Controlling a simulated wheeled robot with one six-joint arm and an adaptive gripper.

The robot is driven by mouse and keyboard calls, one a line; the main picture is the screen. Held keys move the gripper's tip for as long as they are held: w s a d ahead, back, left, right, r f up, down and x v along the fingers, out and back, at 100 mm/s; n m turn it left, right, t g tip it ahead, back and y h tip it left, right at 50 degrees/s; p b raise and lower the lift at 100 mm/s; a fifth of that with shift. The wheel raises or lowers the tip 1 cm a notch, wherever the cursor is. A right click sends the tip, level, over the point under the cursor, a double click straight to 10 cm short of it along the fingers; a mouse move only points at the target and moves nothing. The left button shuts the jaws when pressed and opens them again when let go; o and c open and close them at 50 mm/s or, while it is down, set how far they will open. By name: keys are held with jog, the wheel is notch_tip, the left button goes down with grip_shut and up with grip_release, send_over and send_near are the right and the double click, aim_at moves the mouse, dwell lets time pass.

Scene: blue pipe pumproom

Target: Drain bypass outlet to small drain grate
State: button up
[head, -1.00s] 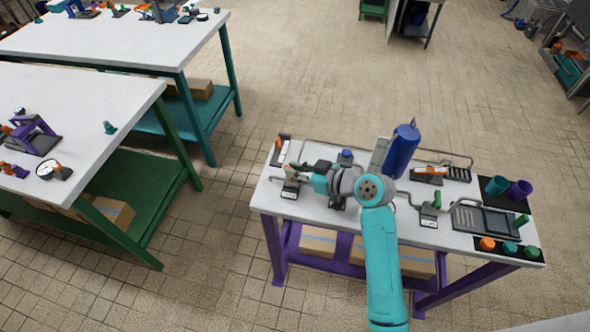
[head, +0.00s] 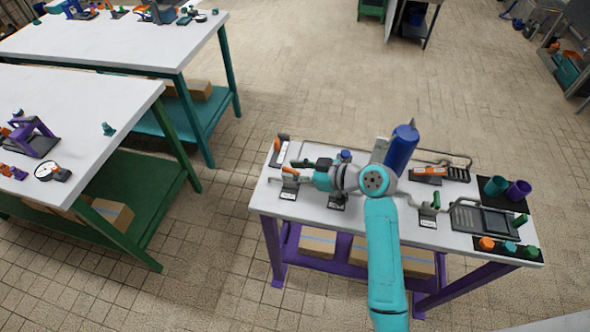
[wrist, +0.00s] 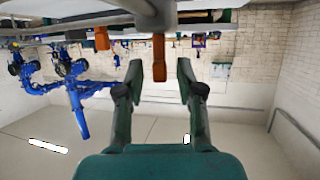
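My gripper (head: 303,180) is at the left part of the white workbench, pointing left. In the wrist view my gripper (wrist: 159,68) is open, with an orange handle (wrist: 159,58) lined up between its fingers and clear gaps on both sides. How deep the handle sits between them cannot be told. This orange handle (head: 289,170) stands above a labelled plate. A green handle (head: 302,163) is just behind it. A small slotted grate (head: 457,174) lies at the back right, and a larger dark tray (head: 487,220) in front of it. Labels are too small to read; the bypass outlet cannot be identified.
A blue cylinder (head: 402,147) rises at the bench's back middle, close behind my arm. Another green handle (head: 436,201) stands right of my arm. Teal (head: 496,186) and purple (head: 519,190) cups stand far right. Open floor lies behind the bench.

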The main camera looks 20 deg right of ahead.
jog(key=v, duration=1.2)
